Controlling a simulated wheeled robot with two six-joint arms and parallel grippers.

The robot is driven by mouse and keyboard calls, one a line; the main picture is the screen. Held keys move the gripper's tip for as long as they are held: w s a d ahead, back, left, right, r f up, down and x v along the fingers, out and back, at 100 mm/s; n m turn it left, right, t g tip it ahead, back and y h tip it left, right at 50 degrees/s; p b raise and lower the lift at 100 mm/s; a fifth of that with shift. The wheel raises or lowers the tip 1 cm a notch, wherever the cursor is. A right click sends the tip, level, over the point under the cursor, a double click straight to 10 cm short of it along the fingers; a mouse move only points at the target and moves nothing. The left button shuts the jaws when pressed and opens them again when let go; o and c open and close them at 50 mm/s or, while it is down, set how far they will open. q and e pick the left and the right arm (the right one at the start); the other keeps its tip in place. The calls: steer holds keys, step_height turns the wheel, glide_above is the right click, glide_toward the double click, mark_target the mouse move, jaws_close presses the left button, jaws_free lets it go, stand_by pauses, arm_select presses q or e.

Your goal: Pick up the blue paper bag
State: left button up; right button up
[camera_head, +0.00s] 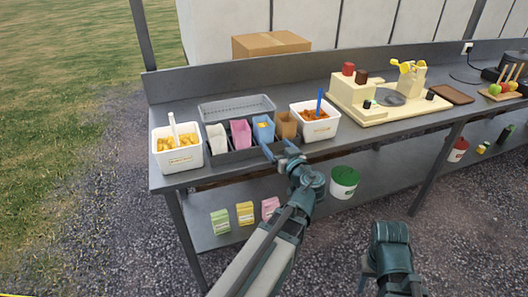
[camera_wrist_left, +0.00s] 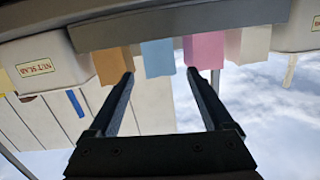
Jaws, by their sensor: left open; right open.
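The blue paper bag (camera_head: 263,127) stands in a dark rack (camera_head: 228,154) on the grey counter, between a pink bag (camera_head: 240,132) and a brown bag (camera_head: 286,124). My left gripper (camera_head: 279,148) is open and empty just in front of the blue bag, at the counter's front edge. In the left wrist view, which looks upside down, the blue bag (camera_wrist_left: 158,58) shows beyond and between the two open fingertips (camera_wrist_left: 160,72). The fingers are not closed around it. My right gripper (camera_head: 368,272) is low at the bottom right, away from the counter, and holds nothing visible.
A white tub with a scoop (camera_head: 178,160) stands left of the rack and another tub (camera_head: 315,125) right of it. A white bag (camera_head: 216,138) is also in the rack. A cream machine (camera_head: 385,98) stands further right. A lower shelf (camera_head: 290,207) holds boxes and a bucket.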

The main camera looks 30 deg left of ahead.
arm_select(q)
steer(key=shift+w+a+r+t, duration=0.5)
steer(key=shift+a+r+t, duration=0.05)
steer(key=shift+r+t, duration=0.05)
glide_toward(260, 119)
steer(key=shift+y, duration=0.3)
steer(key=x, duration=0.4)
steer(key=shift+w+f, duration=0.1)
steer(key=shift+w, duration=0.2)
steer(key=shift+a, duration=0.1)
steer(key=x, duration=0.5)
steer(key=shift+a, duration=0.1)
steer(key=shift+c, duration=0.2)
jaws_close()
